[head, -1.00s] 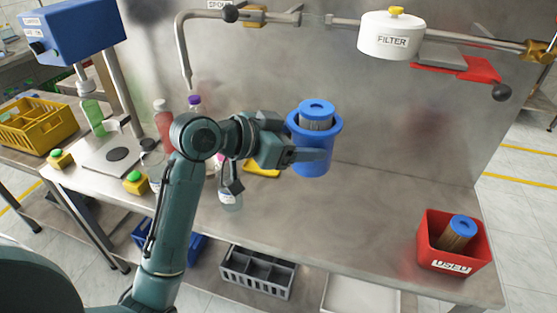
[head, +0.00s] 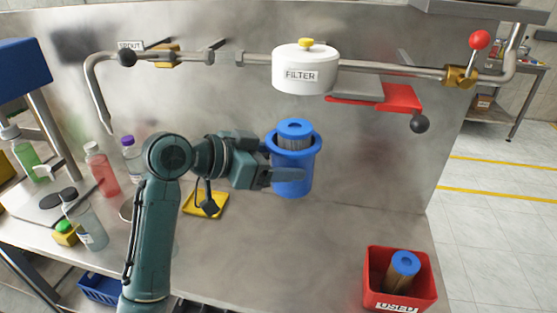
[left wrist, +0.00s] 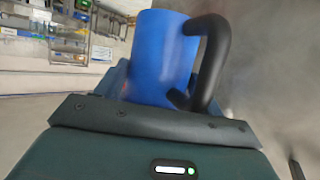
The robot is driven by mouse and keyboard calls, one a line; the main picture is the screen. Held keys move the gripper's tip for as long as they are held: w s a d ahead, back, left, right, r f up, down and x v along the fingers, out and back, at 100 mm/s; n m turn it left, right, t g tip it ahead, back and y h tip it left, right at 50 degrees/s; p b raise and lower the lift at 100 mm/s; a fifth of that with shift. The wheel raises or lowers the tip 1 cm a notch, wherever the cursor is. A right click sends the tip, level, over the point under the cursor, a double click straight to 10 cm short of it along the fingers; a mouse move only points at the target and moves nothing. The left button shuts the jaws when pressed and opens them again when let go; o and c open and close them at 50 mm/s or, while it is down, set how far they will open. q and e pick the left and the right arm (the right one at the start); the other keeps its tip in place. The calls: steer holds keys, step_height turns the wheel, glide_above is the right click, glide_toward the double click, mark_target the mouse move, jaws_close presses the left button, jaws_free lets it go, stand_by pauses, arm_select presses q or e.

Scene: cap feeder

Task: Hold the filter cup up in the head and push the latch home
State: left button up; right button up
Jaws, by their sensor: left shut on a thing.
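The blue filter cup (head: 291,178) is upright with a pleated, blue-capped cartridge (head: 295,132) in it. My left gripper (head: 280,178) is shut on the cup from the left. In the left wrist view the cup (left wrist: 160,58) and its black handle (left wrist: 213,55) fill the space ahead of the gripper. The white filter head (head: 305,72) is on the wall pipe, above the cup and apart from it. The red latch (head: 400,98) with a black knob (head: 419,123) is at the right under the head. My right gripper is not in view.
A red USED bin (head: 400,262) holding an old cartridge (head: 403,268) stands at the right of the bench. A red-knobbed valve (head: 479,40) is on the pipe. The bench middle is clear.

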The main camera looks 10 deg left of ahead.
arm_select(q)
steer(key=shift+w+a+r, duration=0.1)
steer(key=shift+w, duration=0.45)
steer(key=shift+w+r, duration=0.1)
steer(key=shift+w, duration=1.15)
steer(key=w+r, duration=0.5)
steer(key=w, duration=0.4)
steer(key=shift+r, duration=0.15)
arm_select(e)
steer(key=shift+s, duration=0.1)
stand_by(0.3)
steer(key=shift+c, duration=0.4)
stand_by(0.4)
